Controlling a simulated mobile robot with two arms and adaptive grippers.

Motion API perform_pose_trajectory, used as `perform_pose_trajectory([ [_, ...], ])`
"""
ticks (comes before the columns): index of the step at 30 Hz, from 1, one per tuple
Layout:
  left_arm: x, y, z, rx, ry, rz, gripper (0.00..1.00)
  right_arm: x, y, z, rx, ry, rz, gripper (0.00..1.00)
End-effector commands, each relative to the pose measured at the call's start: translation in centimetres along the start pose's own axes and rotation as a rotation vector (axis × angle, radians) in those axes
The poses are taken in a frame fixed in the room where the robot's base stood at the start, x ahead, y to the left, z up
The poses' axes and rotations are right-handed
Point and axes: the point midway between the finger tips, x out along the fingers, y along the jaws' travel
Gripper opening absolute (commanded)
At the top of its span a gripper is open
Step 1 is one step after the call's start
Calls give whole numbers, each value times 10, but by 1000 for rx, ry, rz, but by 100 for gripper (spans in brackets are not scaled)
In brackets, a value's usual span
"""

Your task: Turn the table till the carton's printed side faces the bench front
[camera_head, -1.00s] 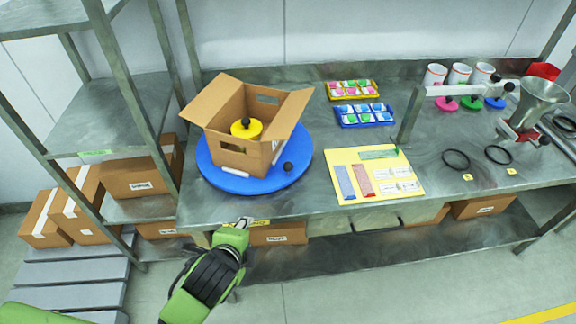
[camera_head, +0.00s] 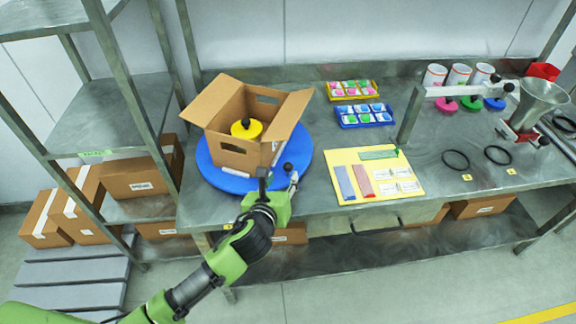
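An open brown carton (camera_head: 232,160) stands on a round blue turntable (camera_head: 210,172) at the bench's left. The face toward the bench front shows a hand hole; a small white label (camera_head: 276,152) shows on its right-hand face. A yellow disc with a black knob (camera_head: 246,130) is inside the carton. A dark knob (camera_head: 288,166) stands on the turntable's front right rim. My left gripper (camera_head: 278,178) is at that front right edge, fingers spread and pointing toward the knob. I cannot tell whether a finger touches it. My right gripper is out of view.
A yellow board (camera_head: 378,194) with cards lies right of the turntable. Yellow (camera_head: 352,90) and blue (camera_head: 365,116) trays lie behind it. A metal post (camera_head: 409,122) stands farther right. A shelf rack (camera_head: 112,100) is close on the left.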

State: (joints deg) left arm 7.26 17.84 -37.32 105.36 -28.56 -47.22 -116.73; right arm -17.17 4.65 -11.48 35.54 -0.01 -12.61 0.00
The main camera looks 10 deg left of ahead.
Motion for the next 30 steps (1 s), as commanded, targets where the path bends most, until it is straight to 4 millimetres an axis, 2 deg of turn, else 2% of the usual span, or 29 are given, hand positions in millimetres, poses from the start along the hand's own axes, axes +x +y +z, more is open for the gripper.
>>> perform_pose_trajectory([
  [9, 54, 0, 0, -3, 1, 1, 38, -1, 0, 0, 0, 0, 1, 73],
  [15, 76, 0, 0, -3, 0, 1, 38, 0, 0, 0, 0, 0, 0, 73],
  [21, 85, 0, 0, -3, 1, 0, 38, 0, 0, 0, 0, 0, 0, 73],
  [29, 86, 0, 0, -3, 1, 0, 38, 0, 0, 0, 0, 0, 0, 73],
  [30, 86, 0, 0, -3, 1, 0, 33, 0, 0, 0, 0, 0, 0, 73],
])
